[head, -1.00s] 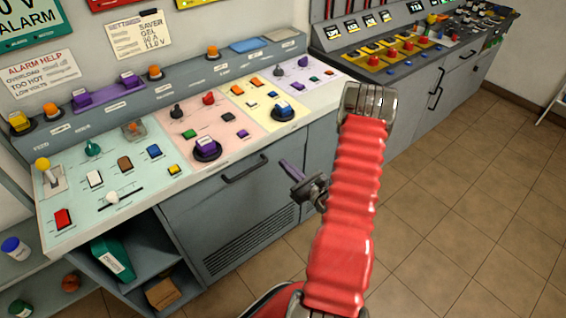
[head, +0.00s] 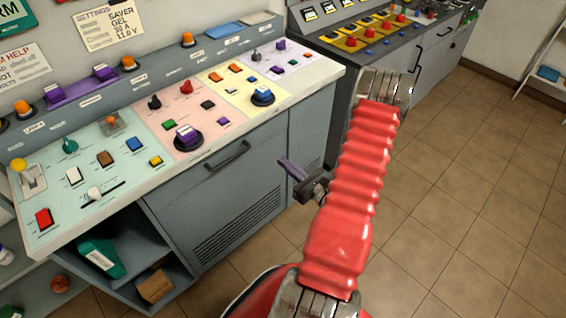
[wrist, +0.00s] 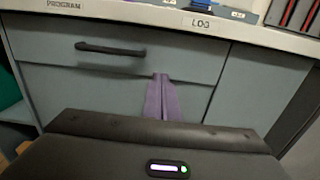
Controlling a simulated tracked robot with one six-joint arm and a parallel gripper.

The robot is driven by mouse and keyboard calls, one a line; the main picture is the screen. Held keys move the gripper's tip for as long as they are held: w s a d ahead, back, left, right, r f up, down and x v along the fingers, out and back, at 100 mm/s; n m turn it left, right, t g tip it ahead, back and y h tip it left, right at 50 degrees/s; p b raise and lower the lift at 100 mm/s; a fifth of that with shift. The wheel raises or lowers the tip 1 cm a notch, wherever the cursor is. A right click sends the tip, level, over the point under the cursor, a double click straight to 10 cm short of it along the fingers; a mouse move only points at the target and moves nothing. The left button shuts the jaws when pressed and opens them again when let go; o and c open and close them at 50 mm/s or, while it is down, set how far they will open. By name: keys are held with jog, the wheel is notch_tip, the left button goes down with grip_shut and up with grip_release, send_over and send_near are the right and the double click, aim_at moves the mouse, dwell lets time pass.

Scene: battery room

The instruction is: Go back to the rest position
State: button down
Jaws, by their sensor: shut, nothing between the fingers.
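My gripper (head: 284,167) has slim purple fingers. In the head view it is left of my red ribbed arm, in front of the grey cabinet under the control desk. In the wrist view the purple fingers (wrist: 161,98) lie side by side, shut, with nothing between them. They point at the cabinet front (wrist: 75,83), below and right of its black handle (wrist: 110,48). The gap between the fingers and the cabinet is hard to judge.
The control desk (head: 262,139) carries several coloured switches and knobs. An open shelf below holds a teal object (head: 101,257) and a brown box (head: 155,286). A darker console (head: 345,58) stands behind my arm. Tiled floor (head: 470,200) is clear on the right.

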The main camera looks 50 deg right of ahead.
dwell(0.3)
jog(key=s+a+n+g+y, duration=0.2)
jog(key=a+n+g+y, duration=0.3)
jog(key=a+n+y, duration=0.7)
jog(key=s+a+r+n+g+h, duration=0.1)
jog(key=s+a+r+n+g, duration=0.2)
jog(key=a+r+n+g, duration=0.25)
jog(key=s+a+r+n+g, duration=0.2)
jog(key=s+a+n+g, duration=0.2)
jog(key=a+g, duration=0.3)
jog(key=a+r+n+t+h, duration=0.2)
jog(key=a+r+n+h, duration=0.2)
jog(key=r+n, duration=0.3)
jog(key=a+r+n+t+h, duration=0.3)
jog(key=a+r+n+h, duration=0.2)
jog(key=r, duration=1)
jog(key=a+n, duration=0.1)
jog(key=n, duration=0.2)
jog(key=shift+s+a+r, duration=0.2)
jog(key=shift+r, duration=0.15)
